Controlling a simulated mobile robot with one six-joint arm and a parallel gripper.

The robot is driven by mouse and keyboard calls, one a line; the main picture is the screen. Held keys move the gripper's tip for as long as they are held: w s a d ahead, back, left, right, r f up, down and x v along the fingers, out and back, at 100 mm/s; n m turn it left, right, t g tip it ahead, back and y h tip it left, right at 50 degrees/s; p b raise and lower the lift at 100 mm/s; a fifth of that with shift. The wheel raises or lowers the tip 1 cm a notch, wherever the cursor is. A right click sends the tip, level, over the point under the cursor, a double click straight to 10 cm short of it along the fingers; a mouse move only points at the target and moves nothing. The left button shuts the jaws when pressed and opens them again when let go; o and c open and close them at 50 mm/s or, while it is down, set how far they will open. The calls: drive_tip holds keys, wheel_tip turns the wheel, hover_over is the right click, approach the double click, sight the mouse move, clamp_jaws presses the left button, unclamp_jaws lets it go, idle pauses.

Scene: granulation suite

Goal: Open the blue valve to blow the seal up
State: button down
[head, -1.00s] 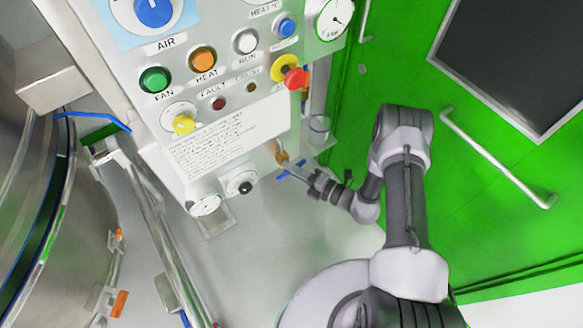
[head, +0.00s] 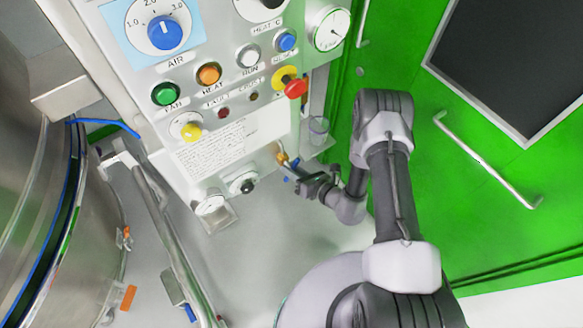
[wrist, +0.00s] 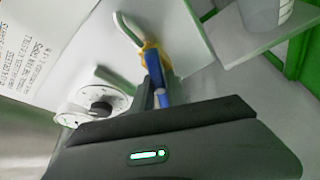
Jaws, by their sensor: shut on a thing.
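The blue valve has a brass body (head: 282,157) low on the right side of the control panel, with a small blue lever (head: 288,179). In the wrist view the blue lever (wrist: 154,72) runs down from the brass body (wrist: 149,50) into my gripper. A pale tube curves up from the brass body. My gripper (head: 299,177) reaches the valve from the lower right and is shut on the blue lever. The lever's far end is hidden between the dark fingers (wrist: 155,98), so its exact angle is hard to tell.
The panel carries a blue AIR dial (head: 165,34), several coloured buttons, a red stop knob (head: 296,88) and a yellow knob (head: 191,132). A black regulator knob (wrist: 103,108) sits beside the valve. A clear cup (head: 318,129) stands on a small shelf to the right.

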drive_tip(key=n+t+h, duration=0.1)
drive_tip(key=n+h, duration=0.1)
drive_tip(key=n, duration=0.1)
drive_tip(key=shift+p, duration=0.4)
drive_tip(key=shift+n, duration=0.3)
drive_tip(key=c, duration=1.3)
unclamp_jaws()
